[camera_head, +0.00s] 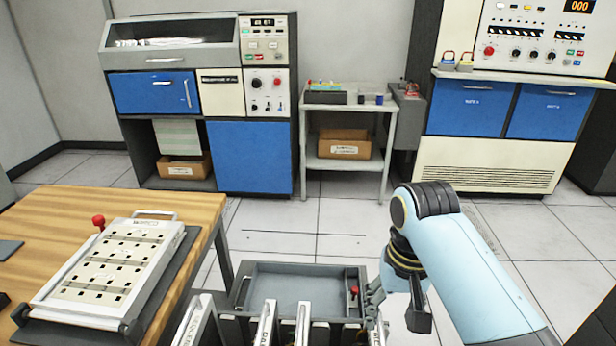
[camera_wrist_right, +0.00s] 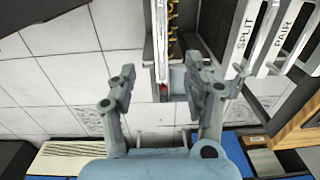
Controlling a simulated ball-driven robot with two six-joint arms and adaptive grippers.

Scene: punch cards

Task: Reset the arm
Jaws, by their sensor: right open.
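My right arm comes in from the lower right of the head view. My right gripper (camera_head: 374,296) points down beside the right end of a grey tray (camera_head: 300,268), partly hidden by its own wrist. In the right wrist view my right gripper (camera_wrist_right: 160,84) has its two fingers spread apart. A pale upright plate (camera_wrist_right: 162,40) shows beyond and between the fingers, and nothing is clearly held. A small red knob (camera_head: 353,291) sits at the tray's right side. My left gripper is not in view.
Upright pale dividers (camera_head: 303,322) stand in front of the tray; two read SPLIT and PAIR in the wrist view. A wooden table (camera_head: 150,201) at left carries a punched-card panel (camera_head: 110,268) with a red-knobbed lever (camera_head: 99,222). Cabinets and a small cart (camera_head: 388,113) stand behind open floor.

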